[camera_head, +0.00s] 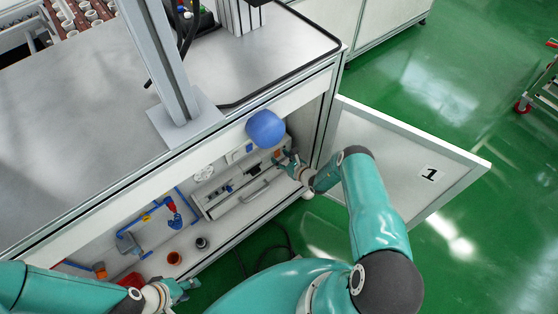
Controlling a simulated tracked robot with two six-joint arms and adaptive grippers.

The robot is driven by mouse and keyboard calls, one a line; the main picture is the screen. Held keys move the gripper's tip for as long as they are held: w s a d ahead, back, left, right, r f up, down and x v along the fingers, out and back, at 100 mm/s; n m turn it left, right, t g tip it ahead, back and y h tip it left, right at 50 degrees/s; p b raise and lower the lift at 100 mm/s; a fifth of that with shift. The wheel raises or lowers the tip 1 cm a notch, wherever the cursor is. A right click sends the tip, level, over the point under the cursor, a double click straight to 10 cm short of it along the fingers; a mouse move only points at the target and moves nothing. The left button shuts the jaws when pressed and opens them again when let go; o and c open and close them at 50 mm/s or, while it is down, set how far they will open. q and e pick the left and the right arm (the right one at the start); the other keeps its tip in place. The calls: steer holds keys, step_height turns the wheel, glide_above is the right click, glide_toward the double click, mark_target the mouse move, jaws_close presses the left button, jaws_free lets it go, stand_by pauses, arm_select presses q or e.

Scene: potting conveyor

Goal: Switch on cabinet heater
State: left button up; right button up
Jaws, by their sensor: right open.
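The cabinet (176,171) under the bench stands open, with its door (400,150), marked 1, swung out to the right. Inside are a grey box (232,203) with a bar handle and small blue parts, and a white wall fitting (239,152) above it. I cannot tell which part is the heater or its switch. My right gripper (284,158) is open at the right end of the cabinet interior, close to a small orange-red part (277,153); contact is not clear. My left gripper (188,288) is low in front of the cabinet's left part, its jaws too small to judge.
Blue pipework (147,215) with a red-and-blue valve (174,212) is on the cabinet's left side. An orange cup (175,258) and a dark round fitting (202,243) stand on its floor. Green floor lies right.

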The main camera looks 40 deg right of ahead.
steer(key=shift+c, duration=0.2)
jaws_close()
steer(key=shift+f+b, duration=0.2)
steer(key=shift+b, duration=0.1)
steer(key=t+b, duration=0.1)
steer(key=b, duration=0.1)
steer(key=t+b, duration=0.2)
steer(key=b, duration=0.1)
steer(key=shift+f, duration=0.25)
steer(key=shift+o, duration=0.2)
jaws_free()
